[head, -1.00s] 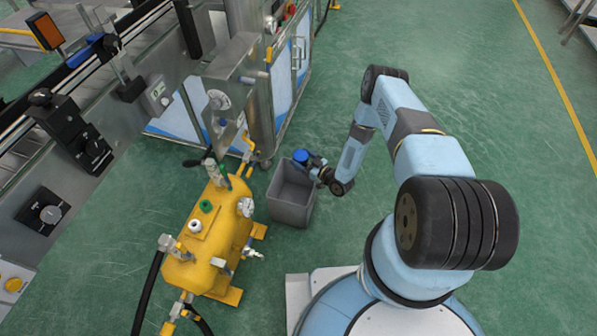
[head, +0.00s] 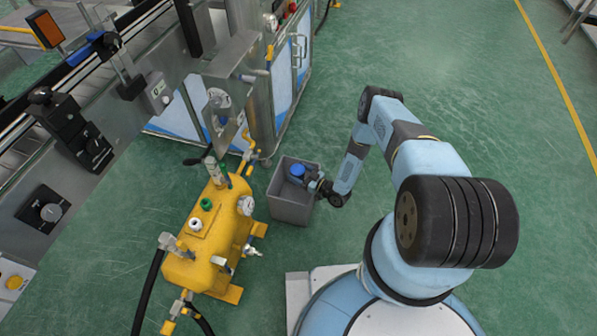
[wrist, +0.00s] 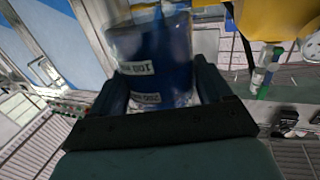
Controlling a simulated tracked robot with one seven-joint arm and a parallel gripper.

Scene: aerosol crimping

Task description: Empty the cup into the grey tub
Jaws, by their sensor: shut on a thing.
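The blue cup (head: 297,170) is in my gripper (head: 309,180), over the grey tub (head: 290,207) in the head view. In the wrist view the cup (wrist: 155,60) fills the middle, blue with white labels, between the two dark fingers of my gripper (wrist: 160,88). My gripper is shut on it. The tub stands on the green floor, its far and left rim clear of my arm. Whether the cup is tilted, and what is inside it, I cannot tell.
A yellow tank (head: 208,240) with valves and hoses stands just left of the tub. A steel machine (head: 290,75) with blue-white panels is behind it. Green floor (head: 460,90) is open to the right.

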